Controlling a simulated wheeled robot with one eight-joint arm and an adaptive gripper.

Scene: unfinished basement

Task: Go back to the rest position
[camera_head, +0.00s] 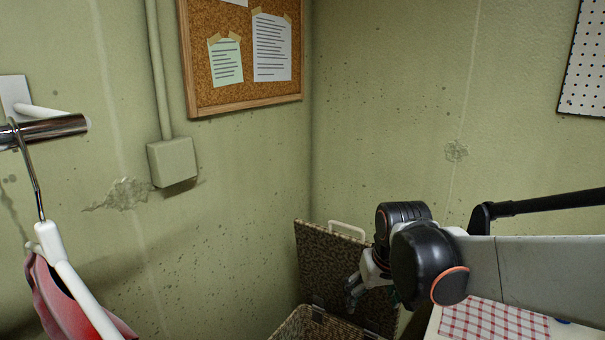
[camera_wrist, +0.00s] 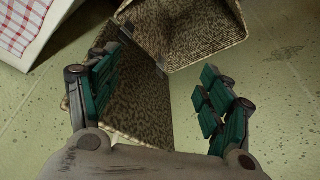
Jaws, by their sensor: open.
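My gripper (camera_head: 358,283) is at the lower right in the head view, in front of the raised lid of a brown woven hamper (camera_head: 318,325). In the wrist view my gripper (camera_wrist: 160,95) shows its two green-padded fingers spread wide apart, with nothing between them. The hamper (camera_wrist: 195,35) lies beyond the fingertips in the wrist view, and its lid (camera_wrist: 140,105) shows between the fingers. Its lid (camera_head: 315,262) stands open with a white handle (camera_head: 347,230) at the top in the head view. The hamper's inside is mostly hidden.
A white surface with a red checked cloth (camera_head: 490,322) is at the lower right, under my arm. A pink garment on a white hanger (camera_head: 75,285) hangs from a metal rail (camera_head: 50,130) at the left. Walls meet behind the hamper; a corkboard (camera_head: 240,92) hangs there.

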